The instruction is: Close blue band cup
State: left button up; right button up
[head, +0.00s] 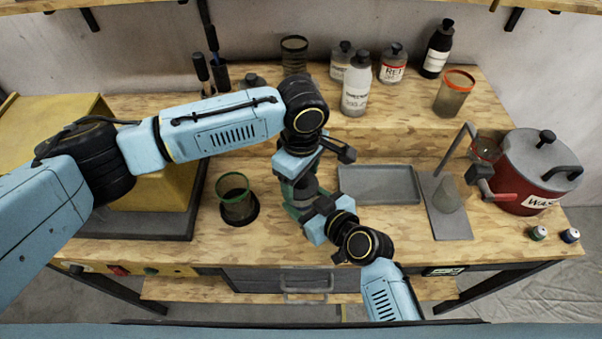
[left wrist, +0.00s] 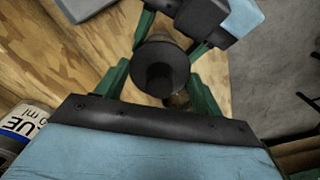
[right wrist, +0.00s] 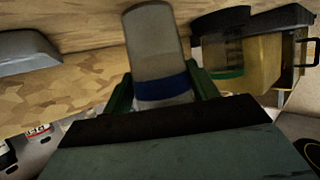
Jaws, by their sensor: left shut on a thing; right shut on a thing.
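The blue band cup (right wrist: 158,45), grey and translucent with a dark blue band near its rim, stands between the green fingers of my right gripper (right wrist: 163,92), which is shut on it. In the left wrist view a dark round lid (left wrist: 160,72) with a raised centre lies between the fingers of my left gripper (left wrist: 160,85), which is shut on it. In the head view my left gripper (head: 299,172) is directly above my right gripper (head: 306,197), hiding most of the cup. I cannot tell whether the lid touches the rim.
A green-rimmed cup (head: 236,196) stands to the left. A grey tray (head: 379,184) lies to the right, then a flask (head: 447,196) on a stand and a red pot (head: 541,173). Bottles and an orange-rimmed cup (head: 454,92) stand on the back shelf.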

pick_arm(q)
jog(key=shift+f, duration=0.2)
jog(key=o, duration=1)
notch_tip(320, 180, up, 12)
pick_arm(e)
jog(key=o, duration=1.4)
jog(key=shift+o, duration=0.2)
